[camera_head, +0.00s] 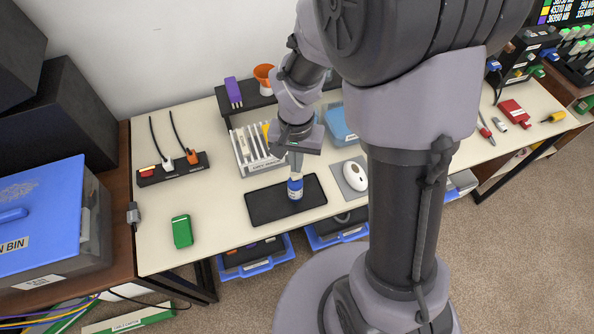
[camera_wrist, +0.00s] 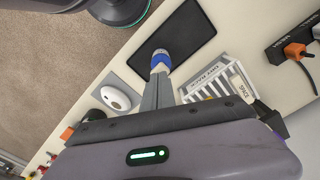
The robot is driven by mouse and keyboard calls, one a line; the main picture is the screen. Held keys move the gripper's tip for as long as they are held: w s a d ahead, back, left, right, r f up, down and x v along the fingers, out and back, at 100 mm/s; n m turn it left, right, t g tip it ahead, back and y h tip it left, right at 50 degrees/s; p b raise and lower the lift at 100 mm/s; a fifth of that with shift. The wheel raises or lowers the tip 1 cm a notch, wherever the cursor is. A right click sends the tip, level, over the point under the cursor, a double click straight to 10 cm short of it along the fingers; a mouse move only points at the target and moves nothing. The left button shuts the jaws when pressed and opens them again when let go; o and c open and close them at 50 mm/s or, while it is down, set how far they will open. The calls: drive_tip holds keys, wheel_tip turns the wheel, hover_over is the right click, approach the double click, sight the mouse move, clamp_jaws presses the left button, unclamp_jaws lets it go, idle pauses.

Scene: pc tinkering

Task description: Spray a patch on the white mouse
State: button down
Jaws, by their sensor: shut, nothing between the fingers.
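The white mouse (camera_head: 355,176) lies on a grey mouse pad (camera_head: 338,181) on the workbench; it also shows in the wrist view (camera_wrist: 116,98). To its left, a small blue and white bottle (camera_head: 295,189) stands on a black mat (camera_head: 262,207). I cannot tell for certain whether it is the sprayer. My gripper (camera_head: 296,168) points down right at the bottle's top, with its fingers shut and nothing between them. In the wrist view the fingertips (camera_wrist: 160,76) overlap the near end of the bottle (camera_wrist: 160,58); whether they touch it is unclear.
A white labelled rack (camera_head: 250,157) stands behind the black mat. A blue container (camera_head: 338,125) is behind the mouse. A power strip (camera_head: 172,172) and a green item (camera_head: 182,231) lie at the left. My arm hides part of the bench right of the mouse.

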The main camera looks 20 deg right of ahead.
drive_tip(key=shift+f+b, duration=1)
drive_tip(key=shift+f, duration=0.1)
drive_tip(key=shift+r+p, duration=1.1)
drive_tip(key=shift+r, duration=0.2)
drive_tip(key=shift+f+b, duration=1.1)
drive_tip(key=shift+f, duration=0.15)
drive_tip(key=shift+r+p, duration=1)
drive_tip(key=shift+r, duration=0.25)
wheel_tip(320, 180, up, 5)
drive_tip(key=p, duration=0.4)
